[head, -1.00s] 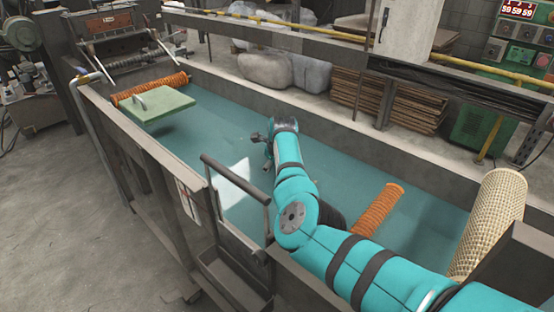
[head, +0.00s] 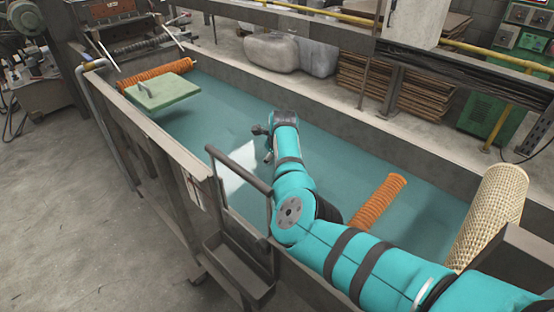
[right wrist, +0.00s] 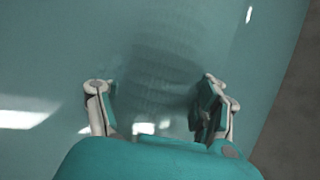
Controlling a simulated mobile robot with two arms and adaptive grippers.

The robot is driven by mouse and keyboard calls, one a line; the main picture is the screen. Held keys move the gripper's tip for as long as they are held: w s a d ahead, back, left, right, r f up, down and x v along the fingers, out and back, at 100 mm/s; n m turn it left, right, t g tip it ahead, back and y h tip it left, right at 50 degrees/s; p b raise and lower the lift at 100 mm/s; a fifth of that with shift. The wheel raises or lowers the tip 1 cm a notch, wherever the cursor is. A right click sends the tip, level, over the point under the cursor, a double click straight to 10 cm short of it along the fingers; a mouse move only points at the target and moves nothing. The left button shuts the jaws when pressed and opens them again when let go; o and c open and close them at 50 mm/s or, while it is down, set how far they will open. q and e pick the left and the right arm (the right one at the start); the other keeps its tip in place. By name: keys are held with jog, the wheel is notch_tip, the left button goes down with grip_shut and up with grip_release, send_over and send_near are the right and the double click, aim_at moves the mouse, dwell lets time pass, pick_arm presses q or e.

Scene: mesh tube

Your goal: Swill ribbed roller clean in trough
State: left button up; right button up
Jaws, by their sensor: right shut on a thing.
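The trough (head: 300,97) is long and holds murky teal water. My right gripper (head: 261,141) is low at the water in mid-trough, mostly hidden by its own wrist. In the right wrist view the fingers (right wrist: 160,105) are shut on a dim ribbed roller (right wrist: 165,72), which lies under the murky water and is blurred. In the head view this held roller cannot be made out. A separate orange ribbed roller (head: 380,199) sits in the trough to the right, partly behind my arm. Another orange ribbed roller (head: 157,73) lies across the far left end. My left gripper is out of view.
A green board (head: 165,93) with a handle lies beside the far left roller. A cream mesh tube (head: 492,215) leans at the trough's right end. A dark metal rail (head: 240,172) stands on the near wall. Open water lies between the green board and my right gripper.

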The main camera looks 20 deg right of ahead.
jog(key=r+p, duration=0.1)
jog(key=r, duration=0.1)
jog(key=r+p, duration=0.3)
jog(key=shift+a+r, duration=0.35)
jog(key=shift+a, duration=0.05)
jog(key=shift+w+a+r+p, duration=0.1)
jog(key=shift+a+r+p, duration=0.2)
jog(key=shift+r+p, duration=0.3)
jog(key=shift+r, duration=0.5)
jog(key=r+p, duration=0.2)
jog(key=shift+d+r+p, duration=0.35)
jog(key=shift+r, duration=0.05)
notch_tip(320, 180, up, 16)
jog(key=p, duration=1.1)
jog(key=shift+f, duration=0.1)
